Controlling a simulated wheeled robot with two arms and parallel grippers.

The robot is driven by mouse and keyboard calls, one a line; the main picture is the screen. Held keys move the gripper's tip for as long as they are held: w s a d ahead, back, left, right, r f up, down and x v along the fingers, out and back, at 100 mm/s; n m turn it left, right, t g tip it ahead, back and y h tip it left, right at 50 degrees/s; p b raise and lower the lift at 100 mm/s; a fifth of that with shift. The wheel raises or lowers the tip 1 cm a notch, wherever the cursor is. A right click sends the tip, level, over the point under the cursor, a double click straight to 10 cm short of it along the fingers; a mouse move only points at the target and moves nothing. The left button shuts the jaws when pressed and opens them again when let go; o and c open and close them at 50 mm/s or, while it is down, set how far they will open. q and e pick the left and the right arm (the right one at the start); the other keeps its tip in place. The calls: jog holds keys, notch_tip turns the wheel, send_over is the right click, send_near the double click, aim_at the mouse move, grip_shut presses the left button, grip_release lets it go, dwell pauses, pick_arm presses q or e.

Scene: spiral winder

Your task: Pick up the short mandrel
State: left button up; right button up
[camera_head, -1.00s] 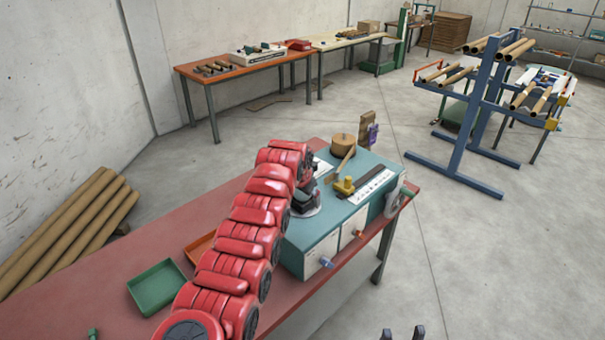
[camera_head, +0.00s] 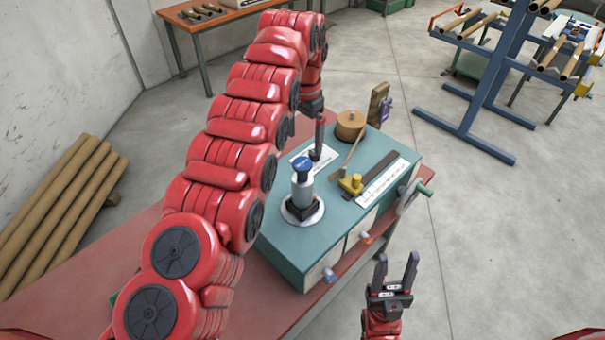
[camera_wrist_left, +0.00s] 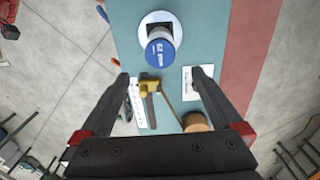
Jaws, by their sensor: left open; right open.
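The short mandrel appears to be the pale metal cylinder with a blue cap (camera_head: 302,178), upright on a round white plate on the teal winder (camera_head: 300,240). In the left wrist view its lettered blue cap (camera_wrist_left: 160,54) shows from above, just beyond and between the open fingertips. My left gripper (camera_head: 318,152) points down over the winder top, behind and right of the cylinder in the head view, apart from it and empty. It also shows in the left wrist view (camera_wrist_left: 164,72). My right gripper (camera_head: 397,260) is open and empty in front of the winder.
On the winder are a brown roll (camera_head: 350,124), a yellow guide (camera_head: 351,184) and a white scale strip (camera_head: 383,183). A crank (camera_head: 412,194) juts out at its right. A blue rack (camera_head: 487,85) stands back right; brown tubes (camera_head: 55,210) lie left.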

pick_arm(q)
jog(key=b, duration=0.5)
send_near(302, 183)
jog(key=shift+w+d, duration=0.25)
jog(key=shift+w, duration=0.1)
jog(key=f+b, duration=0.4)
jog(key=f, duration=0.1)
jog(key=shift+w+d+f+b, duration=0.1)
jog(key=shift+w+f+b, duration=0.15)
jog(key=shift+w+b, duration=0.1)
jog(key=shift+d+r+p, duration=0.1)
jog(key=shift+r+p, duration=0.05)
jog(key=shift+p, duration=0.55)
jog(key=shift+s+a+f, duration=0.15)
jog(key=shift+a+f, duration=0.05)
jog(key=shift+f, duration=0.45)
jog(key=shift+f+p, duration=0.35)
jog(key=shift+p, duration=0.3)
jog(key=f+p, duration=0.3)
jog(key=shift+w+a+f, duration=0.2)
jog(key=shift+f, duration=0.55)
grip_shut()
